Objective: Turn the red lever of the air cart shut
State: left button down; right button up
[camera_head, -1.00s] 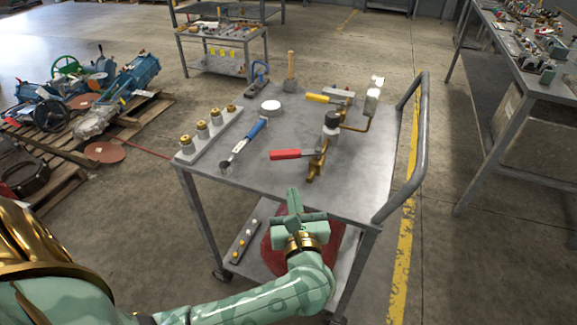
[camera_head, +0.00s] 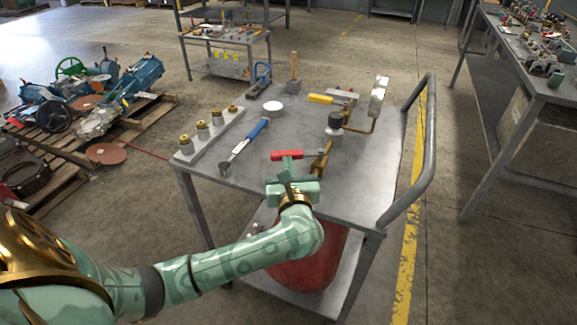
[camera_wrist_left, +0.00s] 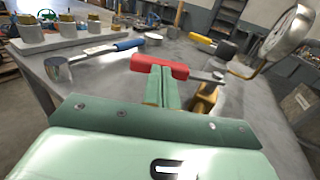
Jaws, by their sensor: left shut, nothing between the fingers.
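The red lever (camera_head: 284,155) sits on the brass valve (camera_head: 321,163) near the middle of the air cart's grey top (camera_head: 362,190). It points left from the valve. My left gripper (camera_head: 286,172) is shut and empty, its fingertips right at the lever's near side. In the left wrist view the closed fingers (camera_wrist_left: 160,88) reach up to the red lever (camera_wrist_left: 160,66), and they seem to touch it or nearly so. Part of the valve body is hidden behind the gripper in the head view. My right gripper is not in view.
A yellow-handled lever (camera_head: 324,99) and a gauge (camera_head: 378,96) stand further back on the pipework. A blue-handled tool (camera_head: 246,138), a row of brass fittings (camera_head: 209,131) and a white disc (camera_head: 272,107) lie left. The cart's handle rail (camera_head: 424,150) edges the right.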

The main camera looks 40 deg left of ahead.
aim_at(280, 157)
pick_arm(q)
jog(key=shift+w+a+m+t+h+b, duration=0.2)
jog(key=shift+a+m+t+h+b, duration=0.15)
jog(key=shift+a+m+t+h, duration=0.35)
jog(key=shift+w+a+m+t+h, duration=0.2)
jog(key=shift+m+t+h, duration=0.1)
jog(key=shift+m+h, duration=0.15)
jog(key=shift+w+a+m+t+h, duration=0.1)
jog(key=shift+a+m+t+h, duration=0.1)
jog(key=shift+m+t+h, duration=0.25)
jog(key=shift+w+a+h, duration=0.4)
jog(key=shift+w+a, duration=0.45)
jog(key=shift+w, duration=0.05)
jog(key=shift+a+r, duration=0.15)
